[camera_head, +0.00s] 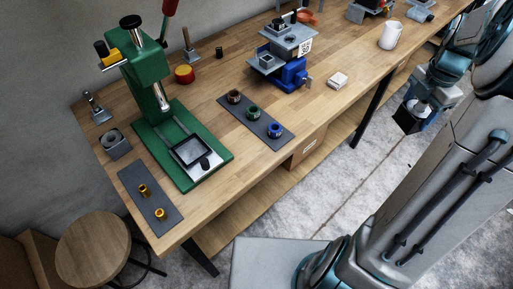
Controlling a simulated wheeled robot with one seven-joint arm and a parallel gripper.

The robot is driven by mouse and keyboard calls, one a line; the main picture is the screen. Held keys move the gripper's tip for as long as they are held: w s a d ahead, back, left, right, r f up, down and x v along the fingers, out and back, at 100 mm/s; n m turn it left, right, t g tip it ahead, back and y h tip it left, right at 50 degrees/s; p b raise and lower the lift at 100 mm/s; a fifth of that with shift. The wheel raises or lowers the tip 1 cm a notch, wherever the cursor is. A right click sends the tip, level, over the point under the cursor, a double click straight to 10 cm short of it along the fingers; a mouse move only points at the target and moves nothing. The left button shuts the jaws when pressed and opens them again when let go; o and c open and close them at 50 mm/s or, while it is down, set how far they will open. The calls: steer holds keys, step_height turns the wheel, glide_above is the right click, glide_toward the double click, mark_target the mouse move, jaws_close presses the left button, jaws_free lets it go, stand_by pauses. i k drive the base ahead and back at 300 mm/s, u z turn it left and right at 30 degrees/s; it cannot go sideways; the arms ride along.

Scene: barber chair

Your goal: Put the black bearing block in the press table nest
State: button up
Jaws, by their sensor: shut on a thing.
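My gripper (416,106) is at the upper right, beyond the table's front edge and over the grey floor. It is shut on a black block (406,121), which looks like the black bearing block; its far side and the fingertips are partly hidden. The green press (146,75) stands on the left part of the table. Its nest (176,148), a black square frame around a light plate, lies on the green base below the ram. A small dark piece shows at the nest's front right. My gripper and block are far to the right of the nest.
A grey block with a round hole (115,144) stands left of the press. A dark mat (131,182) holds two brass bushings; another mat (246,118) holds several coloured rings. A blue vise (289,76), a white cup (390,36) and a stool (92,248) are around.

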mark_target(191, 152)
steer(key=u, duration=0.45)
steer(key=k, duration=1.15)
steer(key=u, duration=1.45)
steer(key=i, duration=1.2)
steer(key=z, duration=0.8)
steer(key=i, duration=0.3)
steer(key=z, duration=0.3)
